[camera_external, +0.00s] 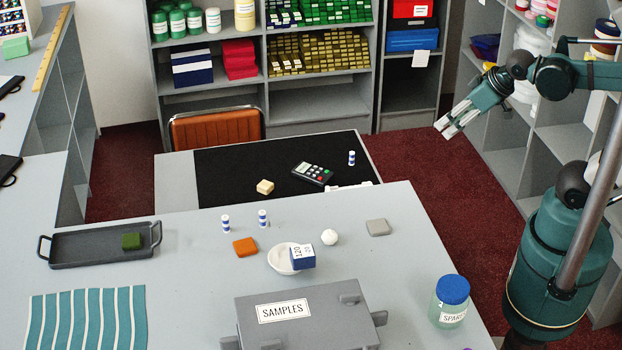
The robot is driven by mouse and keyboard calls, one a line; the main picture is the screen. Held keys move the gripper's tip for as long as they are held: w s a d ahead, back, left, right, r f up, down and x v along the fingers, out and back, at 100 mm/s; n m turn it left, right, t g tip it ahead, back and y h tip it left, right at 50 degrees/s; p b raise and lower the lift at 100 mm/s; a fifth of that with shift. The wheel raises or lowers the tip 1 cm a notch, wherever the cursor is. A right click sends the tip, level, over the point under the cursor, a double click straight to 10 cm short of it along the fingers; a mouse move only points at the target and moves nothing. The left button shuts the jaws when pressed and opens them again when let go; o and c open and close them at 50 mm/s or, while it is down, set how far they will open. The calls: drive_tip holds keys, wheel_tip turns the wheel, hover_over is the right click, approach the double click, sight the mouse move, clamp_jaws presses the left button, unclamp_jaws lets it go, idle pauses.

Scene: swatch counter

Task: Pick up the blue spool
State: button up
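Several small white spools with blue bands are in view, all upright. One spool (225,223) and another spool (262,218) stand close together on the grey counter. A third spool (351,157) stands on the black mat beyond the counter's far edge. My gripper (445,129) is in the air at the upper right, over the red carpet, pointing down and left. Its pale fingers look parted, with nothing between them. It is well apart from every spool.
Near the two spools are an orange block (245,247), a white bowl (283,259) with a blue-and-white box (303,256), a white ball (329,237) and a dark tray (100,243). A samples case (310,318) and a jar (449,302) stand in front. A calculator (312,173) shares the mat (235,175).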

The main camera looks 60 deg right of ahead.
drive_tip(key=w+a+r+n+g+p, duration=0.1)
drive_tip(key=w+a+r+n+p, duration=0.1)
drive_tip(key=w+a+r+n, duration=0.3)
drive_tip(key=w+a+r+g+p, duration=0.1)
drive_tip(key=w+a+r, duration=0.1)
drive_tip(key=w+a, duration=0.35)
drive_tip(key=n+g+p, duration=0.5)
drive_tip(key=n+p, duration=0.3)
drive_tip(key=n, duration=0.6)
hover_over(261, 213)
drive_tip(key=f, duration=1.4)
drive_tip(key=shift+d+f, duration=0.25)
drive_tip(key=shift+d, duration=0.1)
drive_tip(key=shift+a+f, duration=0.4)
drive_tip(key=shift+f, duration=1.3)
